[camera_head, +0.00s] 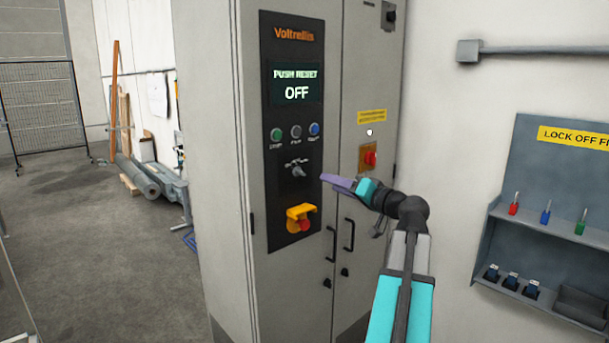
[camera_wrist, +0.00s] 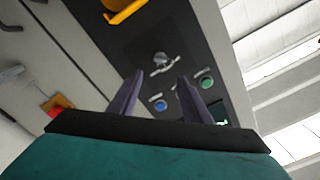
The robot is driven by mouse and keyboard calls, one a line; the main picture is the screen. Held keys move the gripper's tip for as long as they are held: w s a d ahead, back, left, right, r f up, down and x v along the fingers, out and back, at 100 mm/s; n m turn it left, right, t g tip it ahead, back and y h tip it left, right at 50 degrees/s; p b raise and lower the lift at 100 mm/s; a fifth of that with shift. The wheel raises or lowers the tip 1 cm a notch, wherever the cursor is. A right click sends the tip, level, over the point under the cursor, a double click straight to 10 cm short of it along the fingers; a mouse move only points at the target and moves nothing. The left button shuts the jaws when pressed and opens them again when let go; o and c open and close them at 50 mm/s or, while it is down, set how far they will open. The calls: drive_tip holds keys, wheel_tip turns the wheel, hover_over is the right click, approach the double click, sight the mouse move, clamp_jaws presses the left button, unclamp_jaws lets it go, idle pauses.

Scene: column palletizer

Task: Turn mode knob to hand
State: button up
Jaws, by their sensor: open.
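The mode knob (camera_head: 297,171) is a small grey selector on the dark panel of the cabinet, below the row of buttons. Its label is too small to read. My gripper (camera_head: 325,180) is to the right of the knob in the head view, its purple fingers pointing towards the panel. In the wrist view the knob (camera_wrist: 161,60) shows just beyond the fingertips, centred between them. My gripper (camera_wrist: 160,78) is open there and empty, with a gap visible between fingers and knob.
Above the knob are a green button (camera_head: 277,134), a grey one, a blue one (camera_head: 314,129) and a display (camera_head: 296,86) reading "PUSH RESET OFF". Below is a red emergency button in a yellow shroud (camera_head: 300,212). A red switch (camera_head: 370,157) and door handles are to the right.

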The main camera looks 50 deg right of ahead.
sight(304, 173)
drive_tip(key=w+p, duration=0.1)
drive_tip(key=w, duration=0.3)
drive_tip(key=w+p, duration=0.1)
drive_tip(key=w, duration=0.3)
drive_tip(key=w+d+p, duration=0.1)
drive_tip(key=w, duration=0.4)
drive_tip(key=shift+p, duration=0.35)
drive_tip(key=shift+c, duration=0.4)
